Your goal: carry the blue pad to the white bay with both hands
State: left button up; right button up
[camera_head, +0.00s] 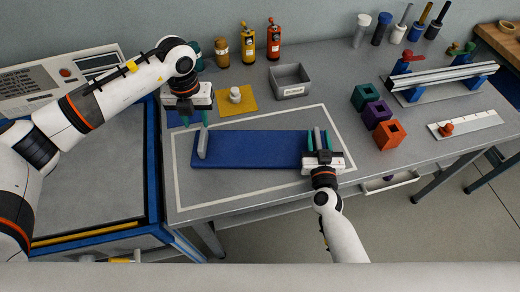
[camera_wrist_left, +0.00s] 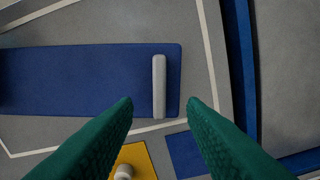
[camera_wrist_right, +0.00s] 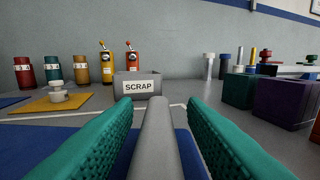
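The blue pad (camera_head: 250,150) lies flat on the grey table, inside a white outlined rectangle (camera_head: 174,172). A grey bar handle (camera_head: 203,147) stands at its left end, and another grey handle (camera_wrist_right: 156,125) at its right end. My left gripper (camera_head: 194,116) is open and empty, just behind the left handle; in the left wrist view that handle (camera_wrist_left: 159,88) lies ahead of the fingertips. My right gripper (camera_head: 319,141) is at the pad's right end, its fingers on both sides of the right handle, with gaps showing in the right wrist view.
A grey SCRAP bin (camera_head: 290,82), a yellow mat (camera_head: 237,101) with a white knob (camera_head: 235,94), and several bottles stand behind the pad. Green, purple (camera_head: 376,113) and orange (camera_head: 389,134) blocks stand to the right. A blue-framed cart (camera_head: 90,195) adjoins the table at left.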

jog(key=shift+s, duration=0.1)
pick_arm(q)
notch_tip(320, 180, up, 2)
jog(key=shift+r, duration=0.25)
pick_arm(e)
jog(key=s, duration=1.1)
jog(key=shift+s, duration=0.4)
